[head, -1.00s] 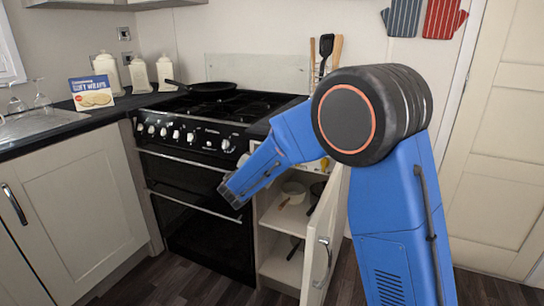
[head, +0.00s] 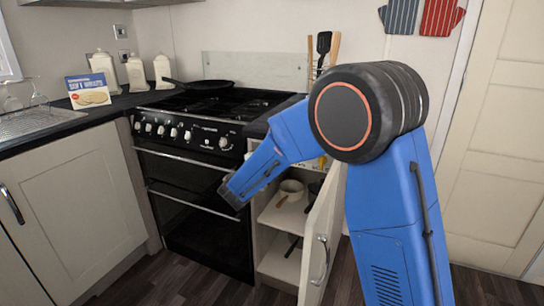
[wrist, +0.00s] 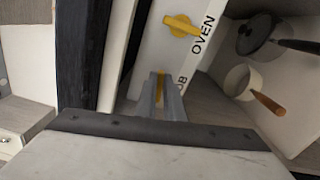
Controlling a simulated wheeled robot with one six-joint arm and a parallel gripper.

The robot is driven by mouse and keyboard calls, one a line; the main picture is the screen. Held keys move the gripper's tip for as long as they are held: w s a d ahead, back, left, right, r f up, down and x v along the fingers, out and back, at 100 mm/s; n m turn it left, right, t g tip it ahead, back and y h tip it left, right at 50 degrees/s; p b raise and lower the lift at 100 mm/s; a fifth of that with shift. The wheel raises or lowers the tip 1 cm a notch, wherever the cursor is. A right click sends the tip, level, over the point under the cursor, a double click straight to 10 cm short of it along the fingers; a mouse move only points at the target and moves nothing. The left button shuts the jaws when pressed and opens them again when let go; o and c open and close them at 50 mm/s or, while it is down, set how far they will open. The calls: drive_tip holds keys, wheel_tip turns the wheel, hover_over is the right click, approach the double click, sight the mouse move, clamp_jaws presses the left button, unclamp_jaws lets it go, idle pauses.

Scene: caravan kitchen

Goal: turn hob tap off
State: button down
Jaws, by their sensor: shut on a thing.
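The hob tap (wrist: 160,82) is a yellow handle on a pale panel (wrist: 151,52), in the middle of the wrist view. My gripper (wrist: 161,92) has its two grey fingers on either side of this handle and is shut on it. The fingers partly cover the handle and its label, of which only the last letters show. A second yellow tap (wrist: 182,26), beside the word OVEN, sits above it on the same panel and is apart from my fingers. In the head view my gripper is hidden behind my blue arm.
The cupboard door (head: 322,240) stands open beside my arm. Pans (head: 290,191) sit on the shelf inside; a saucepan (wrist: 242,80) also shows in the wrist view. The black cooker (head: 195,170) stands left, with a frying pan (head: 205,86) on top.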

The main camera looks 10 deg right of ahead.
drive_tip(key=shift+f+m, duration=0.2)
drive_tip(key=shift+m, duration=0.9)
drive_tip(key=c, duration=1.9)
unclamp_jaws()
drive_tip(key=shift+o, duration=0.2)
drive_tip(key=v, duration=1.7)
drive_tip(key=shift+s, duration=0.25)
drive_tip(key=shift+a, duration=0.1)
